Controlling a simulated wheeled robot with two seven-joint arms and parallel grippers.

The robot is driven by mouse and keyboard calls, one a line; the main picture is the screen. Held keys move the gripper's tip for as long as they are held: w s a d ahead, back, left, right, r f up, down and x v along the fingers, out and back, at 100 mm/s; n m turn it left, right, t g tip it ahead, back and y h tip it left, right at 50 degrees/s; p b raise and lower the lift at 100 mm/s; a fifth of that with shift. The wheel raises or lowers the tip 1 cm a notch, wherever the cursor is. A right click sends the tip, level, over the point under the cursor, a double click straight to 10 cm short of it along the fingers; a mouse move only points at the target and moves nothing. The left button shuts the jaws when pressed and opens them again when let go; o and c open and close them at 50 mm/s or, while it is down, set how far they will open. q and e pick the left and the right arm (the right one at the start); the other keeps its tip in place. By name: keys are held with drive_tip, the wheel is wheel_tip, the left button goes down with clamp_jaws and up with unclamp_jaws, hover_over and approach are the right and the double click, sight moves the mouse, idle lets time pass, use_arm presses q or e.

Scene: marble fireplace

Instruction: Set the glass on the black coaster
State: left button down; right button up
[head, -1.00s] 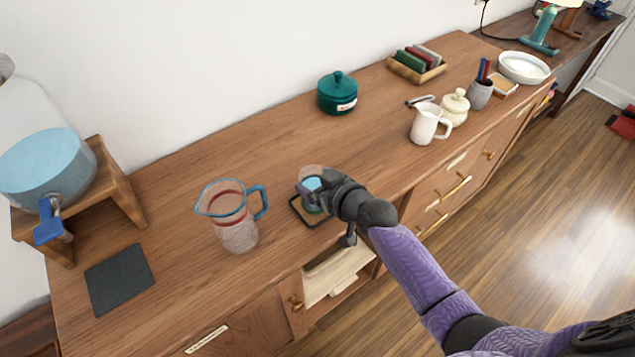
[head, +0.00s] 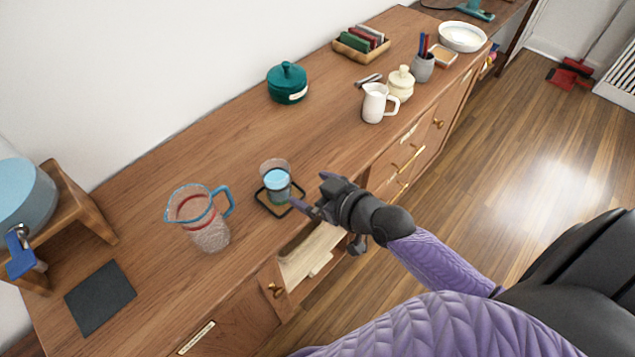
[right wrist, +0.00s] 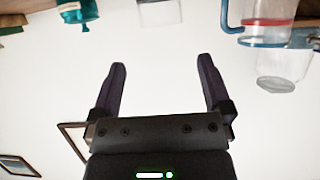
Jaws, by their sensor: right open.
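My left gripper is not in view.
A clear pitcher with a blue handle (head: 207,232) stands left of the glass. A flat dark square (head: 100,298) lies farther left, near a wooden stand with a blue pot (head: 22,200). A teal lidded pot (head: 287,84) and white jug (head: 375,104) stand behind.

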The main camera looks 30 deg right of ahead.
drive_tip(key=s+d+f+m+g+h, duration=0.1)
drive_tip(key=s+d+f+g+h, duration=0.15)
drive_tip(key=s+f, duration=0.65)
drive_tip(key=s+d+f+m+g+h, duration=0.15)
drive_tip(key=s+f+g, duration=0.35)
drive_tip(key=f, duration=0.8)
use_arm(q)
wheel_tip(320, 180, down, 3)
drive_tip(key=b, duration=0.2)
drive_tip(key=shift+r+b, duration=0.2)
drive_tip(key=shift+b, duration=0.2)
use_arm(e)
drive_tip(key=s+f+g, duration=0.1)
drive_tip(key=s+f, duration=0.2)
drive_tip(key=s, duration=0.3)
drive_tip(key=s+a+f+g, duration=0.1)
drive_tip(key=s+f+g, duration=0.1)
drive_tip(key=s, duration=0.5)
drive_tip(key=s+a+f+n+g, duration=0.1)
drive_tip(key=s+f, duration=0.4)
drive_tip(key=s, duration=0.1)
drive_tip(key=shift+s+a+g+h, duration=0.25)
drive_tip(key=shift+s+g+h, duration=0.05)
drive_tip(key=shift+g+h, duration=0.1)
drive_tip(key=shift+f, duration=0.1)
